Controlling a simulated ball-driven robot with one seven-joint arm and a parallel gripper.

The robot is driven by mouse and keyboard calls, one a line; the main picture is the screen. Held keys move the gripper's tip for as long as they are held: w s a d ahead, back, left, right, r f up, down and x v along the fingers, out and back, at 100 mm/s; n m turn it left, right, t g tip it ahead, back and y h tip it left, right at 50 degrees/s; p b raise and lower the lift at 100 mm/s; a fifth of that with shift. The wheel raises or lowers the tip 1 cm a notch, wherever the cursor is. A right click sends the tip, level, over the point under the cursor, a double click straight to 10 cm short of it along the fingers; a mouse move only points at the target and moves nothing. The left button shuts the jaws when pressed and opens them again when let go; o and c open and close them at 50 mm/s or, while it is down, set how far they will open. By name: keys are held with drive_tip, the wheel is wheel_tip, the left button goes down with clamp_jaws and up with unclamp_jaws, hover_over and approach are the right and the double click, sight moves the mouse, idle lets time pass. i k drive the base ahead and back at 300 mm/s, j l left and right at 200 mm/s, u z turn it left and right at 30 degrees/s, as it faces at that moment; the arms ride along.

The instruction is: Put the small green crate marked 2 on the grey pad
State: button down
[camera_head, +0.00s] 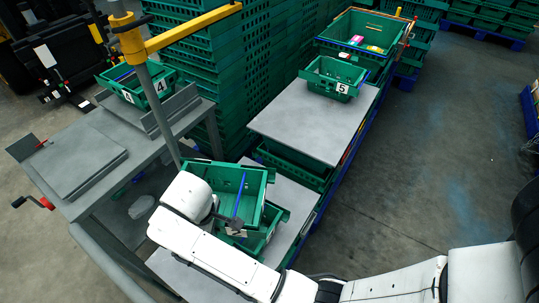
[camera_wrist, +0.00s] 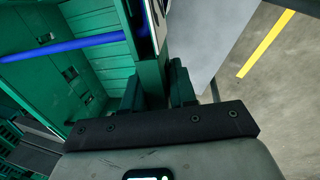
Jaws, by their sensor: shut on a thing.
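A small green crate (camera_head: 205,171) with a blue strip inside is held by my gripper (camera_head: 234,222) at its near right wall. Its number is mostly hidden behind the gripper, so I cannot read it. In the wrist view the crate's inside (camera_wrist: 95,65) fills the left, and my gripper (camera_wrist: 158,88) is shut on its wall. Another green crate (camera_head: 262,240) shows just below the held one; I cannot tell whether they touch. The grey pad (camera_head: 82,160) lies bare on the grey table at the left.
Crates marked 4 (camera_head: 150,92) and 5 (camera_head: 335,76) stand on the left table's back and on a grey-topped stack. A grey post (camera_head: 160,110) with a yellow arm rises between the held crate and the pad.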

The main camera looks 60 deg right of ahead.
sight(305, 122)
drive_tip(key=j+z, duration=0.1)
drive_tip(key=z, duration=0.3)
drive_tip(key=j+z, duration=0.1)
drive_tip(key=z, duration=0.25)
drive_tip(key=j+z, duration=0.1)
drive_tip(key=z, duration=0.3)
drive_tip(key=i, duration=0.05)
